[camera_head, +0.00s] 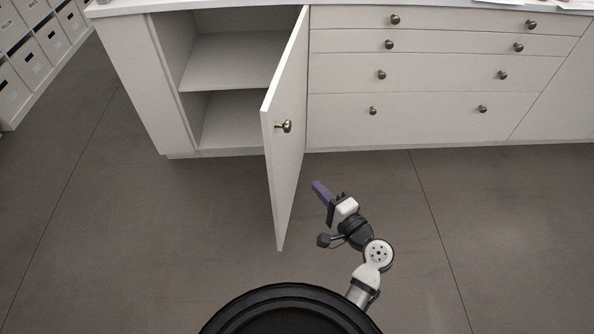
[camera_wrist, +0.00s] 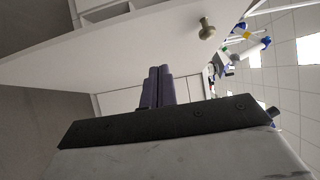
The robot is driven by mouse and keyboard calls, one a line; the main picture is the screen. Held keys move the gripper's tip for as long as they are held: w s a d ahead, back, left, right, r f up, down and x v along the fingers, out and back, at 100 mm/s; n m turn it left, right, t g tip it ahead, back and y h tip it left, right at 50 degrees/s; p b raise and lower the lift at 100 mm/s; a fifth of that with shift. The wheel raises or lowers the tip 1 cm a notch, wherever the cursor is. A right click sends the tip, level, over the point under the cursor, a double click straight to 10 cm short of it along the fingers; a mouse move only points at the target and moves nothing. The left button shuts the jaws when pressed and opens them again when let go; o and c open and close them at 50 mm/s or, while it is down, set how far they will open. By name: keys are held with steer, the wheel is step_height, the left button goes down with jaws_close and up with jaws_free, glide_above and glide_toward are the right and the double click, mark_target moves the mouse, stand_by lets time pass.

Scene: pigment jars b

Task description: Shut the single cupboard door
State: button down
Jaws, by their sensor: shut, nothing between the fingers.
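The single cupboard door (camera_head: 287,135) stands wide open in the head view, swung out from the white cabinet with its free edge toward me. Its brass knob (camera_head: 284,126) is on the face near the free edge. The open cupboard (camera_head: 232,62) behind it shows empty shelves. My gripper (camera_head: 318,188) is shut and empty, to the right of the door and in front of the drawers, apart from the door as far as I can tell. In the wrist view the closed purple fingers (camera_wrist: 157,86) point toward the door panel (camera_wrist: 130,45), and the knob (camera_wrist: 207,28) is above right.
Drawers with brass knobs (camera_head: 435,72) fill the cabinet right of the cupboard. White storage boxes (camera_head: 30,62) stand on shelving at the far left. Items lie on the countertop (camera_head: 450,3) at the right. The grey floor (camera_head: 190,225) is clear left of the door.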

steer(key=p, duration=0.2)
glide_toward(276, 155)
steer(key=w+d, duration=0.1)
steer(key=w, duration=0.2)
steer(key=a, duration=0.1)
steer(key=w+a, duration=0.1)
steer(key=a, duration=0.1)
steer(key=shift+w+r+p, duration=0.1)
steer(key=shift+w+p, duration=0.2)
steer(key=shift+p, duration=0.1)
steer(key=shift+w+a, duration=0.15)
steer(key=shift+a, duration=0.35)
